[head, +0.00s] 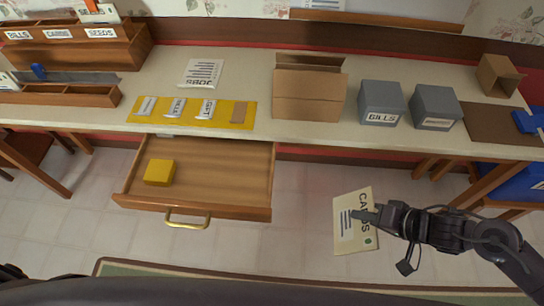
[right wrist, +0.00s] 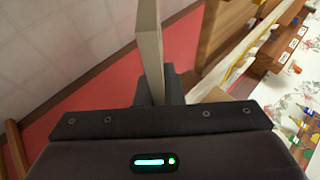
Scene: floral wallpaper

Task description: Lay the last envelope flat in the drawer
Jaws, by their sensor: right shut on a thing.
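A cream envelope (head: 347,232) marked CARDS, with a green dot, is held in my right gripper (head: 368,215), out in front of the table and right of the drawer. In the right wrist view the envelope (right wrist: 150,45) shows edge-on between the fingers (right wrist: 158,88). The wooden drawer (head: 225,172) is pulled open below the tabletop, with a brass handle (head: 187,219) on its front. A yellow block (head: 159,172) lies at its left side; the rest of the drawer floor is bare. My left gripper is not in view.
The tabletop (head: 250,75) holds a yellow mat (head: 250,112) with several labelled pieces, an open cardboard box (head: 308,100), grey boxes (head: 381,103) and (head: 436,107), and wooden sorters (head: 75,50) at left. The floor (head: 310,200) between drawer and envelope is clear.

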